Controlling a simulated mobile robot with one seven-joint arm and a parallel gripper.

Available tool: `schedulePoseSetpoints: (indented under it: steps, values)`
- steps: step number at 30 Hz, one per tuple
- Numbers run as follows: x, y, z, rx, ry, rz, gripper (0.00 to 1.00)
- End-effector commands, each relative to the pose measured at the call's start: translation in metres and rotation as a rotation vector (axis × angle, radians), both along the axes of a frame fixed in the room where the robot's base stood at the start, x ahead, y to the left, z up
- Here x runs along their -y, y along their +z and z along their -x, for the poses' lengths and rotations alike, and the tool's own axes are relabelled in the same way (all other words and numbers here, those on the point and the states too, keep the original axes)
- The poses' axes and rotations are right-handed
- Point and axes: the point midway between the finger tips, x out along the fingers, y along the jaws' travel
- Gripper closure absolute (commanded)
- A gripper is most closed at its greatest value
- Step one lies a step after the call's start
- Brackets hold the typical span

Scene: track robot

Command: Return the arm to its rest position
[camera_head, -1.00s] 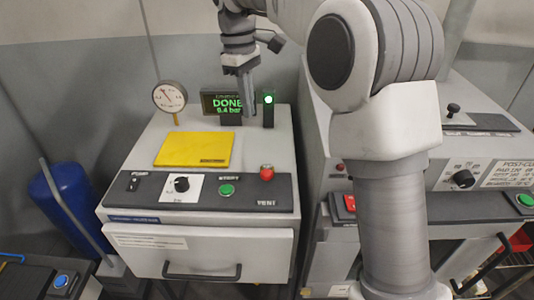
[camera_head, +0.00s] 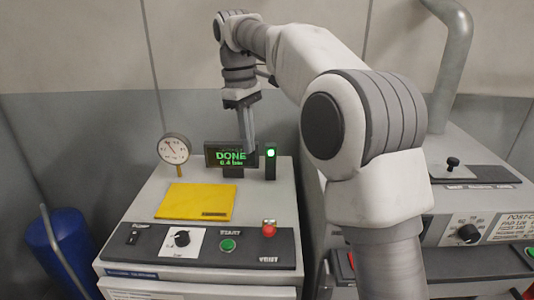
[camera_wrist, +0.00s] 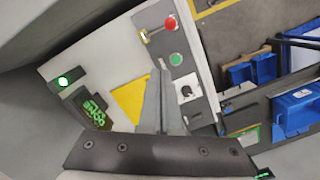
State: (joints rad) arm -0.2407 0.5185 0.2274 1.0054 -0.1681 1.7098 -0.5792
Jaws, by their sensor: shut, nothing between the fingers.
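My gripper (camera_head: 248,151) is shut and empty, pointing down in the air above the back of the white machine (camera_head: 150,230), in front of part of its display. In the wrist view its closed fingers (camera_wrist: 163,72) stand over the machine's top. My arm reaches up and over from the right. The display (camera_head: 222,156) reads DONE in green, and a green light (camera_head: 271,153) is lit to its right.
The machine carries a yellow plate (camera_head: 196,201), a gauge (camera_head: 174,150), a black knob (camera_head: 182,239), a green button (camera_head: 228,245) and a red knob (camera_head: 269,230). A second machine (camera_head: 440,205) stands right. Blue bins (camera_wrist: 296,112) show in the wrist view.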

Motion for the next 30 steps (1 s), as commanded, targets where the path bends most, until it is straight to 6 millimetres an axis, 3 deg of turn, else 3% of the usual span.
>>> schedulePoseSetpoints:
  steps: [5,16,23,30]
  values:
    - [0.016,0.011,0.016,0.050,-0.060,-0.002,1.00]
    - [0.083,0.020,0.094,0.233,-0.345,-0.047,1.00]
    - [0.121,0.002,0.151,0.341,-0.542,-0.103,1.00]
    - [0.154,-0.036,0.213,0.444,-0.754,-0.186,1.00]
